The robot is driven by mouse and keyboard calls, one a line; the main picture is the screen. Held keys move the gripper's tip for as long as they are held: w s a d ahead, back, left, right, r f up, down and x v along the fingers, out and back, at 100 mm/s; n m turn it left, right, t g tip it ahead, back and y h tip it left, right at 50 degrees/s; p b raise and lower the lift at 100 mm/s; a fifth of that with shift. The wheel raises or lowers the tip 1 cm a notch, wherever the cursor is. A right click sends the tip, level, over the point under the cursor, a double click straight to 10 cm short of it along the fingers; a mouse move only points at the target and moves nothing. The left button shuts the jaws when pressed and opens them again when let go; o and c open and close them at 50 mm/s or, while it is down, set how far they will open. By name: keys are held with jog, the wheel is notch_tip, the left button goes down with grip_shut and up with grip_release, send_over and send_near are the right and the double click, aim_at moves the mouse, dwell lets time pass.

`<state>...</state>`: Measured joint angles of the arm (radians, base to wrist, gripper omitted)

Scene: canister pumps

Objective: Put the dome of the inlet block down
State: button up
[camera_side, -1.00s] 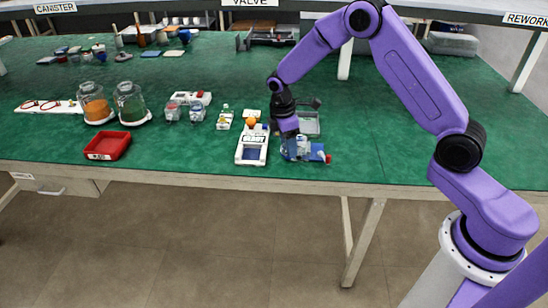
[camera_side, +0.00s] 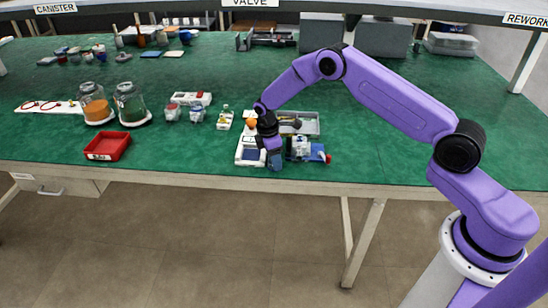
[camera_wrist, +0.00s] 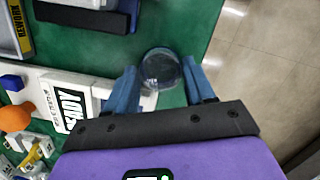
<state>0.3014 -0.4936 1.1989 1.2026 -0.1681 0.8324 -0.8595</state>
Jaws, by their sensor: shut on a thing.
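The dome (camera_wrist: 160,70) is a small clear, round cap. In the wrist view it sits between the two blue fingers of my gripper (camera_wrist: 163,86), which is shut on it. In the side view my gripper (camera_side: 275,163) points down at the right edge of the white labelled board, and the dome cannot be made out there. The inlet block (camera_side: 301,149), white and blue with a red part at its right end, stands just right of my gripper. Whether the dome touches the surface below cannot be told.
The white board (camera_side: 248,156) lies left of my gripper; it also shows in the wrist view (camera_wrist: 50,88). An orange ball (camera_side: 251,122) is behind it. A grey tray (camera_side: 309,123) lies behind the inlet block. A red bin (camera_side: 108,146) stands further left. The table's front edge is close.

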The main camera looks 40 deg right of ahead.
aim_at(269, 162)
jog(key=shift+f, duration=0.15)
jog(key=o, duration=1)
notch_tip(269, 162, up, 12)
jog(key=a, duration=0.2)
jog(key=s+a+r, duration=0.6)
jog(key=s+r, duration=0.1)
jog(key=s, duration=0.1)
jog(key=s+r+t+y, duration=0.1)
jog(key=s+r, duration=0.2)
jog(key=s, duration=0.8)
jog(key=s+r, duration=0.4)
jog(key=s, duration=0.7)
jog(key=s+d+f+y, duration=0.1)
jog(key=s+d, duration=0.4)
jog(key=s, duration=0.7)
jog(key=shift+s+m, duration=0.3)
jog(key=shift+m, duration=0.1)
